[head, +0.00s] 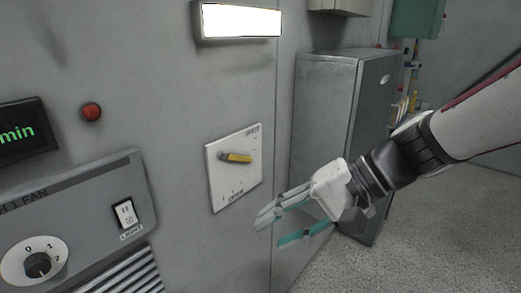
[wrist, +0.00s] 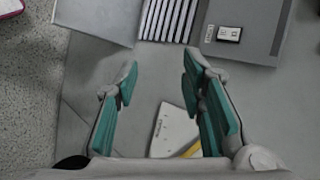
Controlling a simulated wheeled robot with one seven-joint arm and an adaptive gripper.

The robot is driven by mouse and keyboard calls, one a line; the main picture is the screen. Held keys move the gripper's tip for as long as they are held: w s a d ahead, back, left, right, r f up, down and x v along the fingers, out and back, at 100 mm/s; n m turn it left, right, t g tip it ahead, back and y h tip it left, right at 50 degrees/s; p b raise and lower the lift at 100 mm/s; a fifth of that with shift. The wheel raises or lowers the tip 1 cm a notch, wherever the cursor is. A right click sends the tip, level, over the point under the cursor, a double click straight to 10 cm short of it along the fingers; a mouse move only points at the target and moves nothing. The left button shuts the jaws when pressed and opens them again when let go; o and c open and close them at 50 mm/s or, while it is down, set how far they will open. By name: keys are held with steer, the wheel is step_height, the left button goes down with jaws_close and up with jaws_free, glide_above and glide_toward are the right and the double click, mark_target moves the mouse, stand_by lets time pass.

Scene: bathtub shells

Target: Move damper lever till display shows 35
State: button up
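The damper lever (head: 236,157) is a short yellow handle on a dark pivot, on a white plate (head: 220,187) fixed to the grey wall. It lies nearly level, its yellow end to the right. The plate has small tick marks and lettering. A black display (head: 18,131) at the left edge shows green "min"; its number is cut off. My gripper (head: 287,222) is open and empty, to the right of and below the plate, apart from the lever. In the wrist view the plate (wrist: 172,128) and part of the yellow lever (wrist: 192,150) show, partly hidden by a finger.
A grey panel (head: 95,190) with a light switch (head: 126,214) and a knob (head: 38,264) is at the left, above slatted vents (head: 122,278). A red button (head: 91,111) sits above it. A bright lamp (head: 240,20) is above the plate. A grey cabinet (head: 322,100) stands at the right.

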steer(key=w+a+m+t+y, duration=0.1)
steer(key=w+a+m+y, duration=0.15)
steer(key=w, duration=0.35)
steer(key=m+t+y, duration=0.2)
steer(key=m+t, duration=0.6)
steer(key=t, duration=0.1)
glide_toward(241, 159)
steer(key=x, duration=0.8)
steer(key=shift+a+p, duration=0.15)
steer(key=shift+p, duration=0.15)
jaws_close()
